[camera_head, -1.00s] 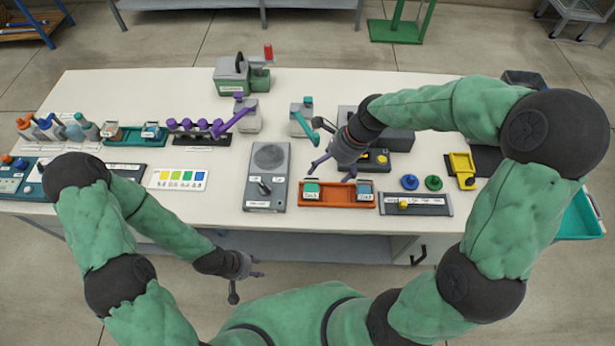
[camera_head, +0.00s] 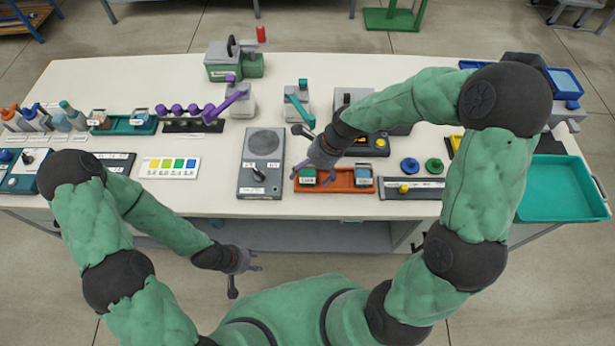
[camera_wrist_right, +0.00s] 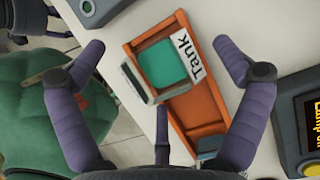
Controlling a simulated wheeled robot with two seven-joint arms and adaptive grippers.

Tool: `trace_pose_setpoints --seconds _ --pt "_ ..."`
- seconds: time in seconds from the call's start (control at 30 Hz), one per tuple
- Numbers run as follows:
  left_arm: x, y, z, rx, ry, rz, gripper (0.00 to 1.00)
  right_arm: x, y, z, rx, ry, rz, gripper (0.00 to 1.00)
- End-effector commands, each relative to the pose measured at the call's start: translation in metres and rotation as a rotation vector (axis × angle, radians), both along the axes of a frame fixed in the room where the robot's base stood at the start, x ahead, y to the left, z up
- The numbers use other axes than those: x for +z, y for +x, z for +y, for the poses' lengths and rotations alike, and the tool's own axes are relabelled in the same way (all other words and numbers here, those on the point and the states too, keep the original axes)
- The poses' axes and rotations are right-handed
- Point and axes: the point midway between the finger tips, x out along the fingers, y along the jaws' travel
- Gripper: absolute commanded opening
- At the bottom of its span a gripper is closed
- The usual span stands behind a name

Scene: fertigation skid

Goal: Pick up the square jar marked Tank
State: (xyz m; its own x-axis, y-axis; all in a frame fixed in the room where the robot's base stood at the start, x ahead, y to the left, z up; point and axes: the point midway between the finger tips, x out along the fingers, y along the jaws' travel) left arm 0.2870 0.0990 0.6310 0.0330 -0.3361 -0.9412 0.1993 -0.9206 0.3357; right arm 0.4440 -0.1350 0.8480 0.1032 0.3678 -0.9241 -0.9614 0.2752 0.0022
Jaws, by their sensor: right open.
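The square jar marked Tank (camera_head: 308,179) has a teal lid and a white label. It stands at the left end of an orange tray (camera_head: 336,185) near the table's front edge. In the right wrist view the teal lid (camera_wrist_right: 162,64) shows between my spread purple fingers. My right gripper (camera_head: 305,152) is open and empty above the jar, with no clear contact. It also shows in the right wrist view (camera_wrist_right: 160,55). My left gripper (camera_head: 243,274) appears open and empty, low in front of the table.
A second jar (camera_head: 362,178) stands at the tray's right end. A grey box with a lever (camera_head: 262,160) is left of the tray. A grey panel with a yellow knob (camera_head: 413,187) is right of it. Blue and green knobs (camera_head: 409,165) stand behind that panel.

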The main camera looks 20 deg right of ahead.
Motion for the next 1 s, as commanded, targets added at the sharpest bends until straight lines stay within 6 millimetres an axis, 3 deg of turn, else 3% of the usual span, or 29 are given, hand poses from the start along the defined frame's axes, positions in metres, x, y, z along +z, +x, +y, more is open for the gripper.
trace_pose_setpoints --seconds 0.2,0.43,1.0 --pt "0.0005 0.0002 0.0000 0.000 0.000 0.000 0.40 0.0004 0.0009 0.0002 -0.001 0.000 -0.003 0.99" --pt "0.0005 0.0002 0.0000 0.000 0.000 -0.001 0.40 0.0002 0.0007 0.0002 -0.001 -0.001 -0.002 0.34" --pt "0.0065 0.0001 0.0000 0.000 0.000 0.000 0.40 0.0086 0.0000 0.0002 0.000 0.000 0.000 0.32"
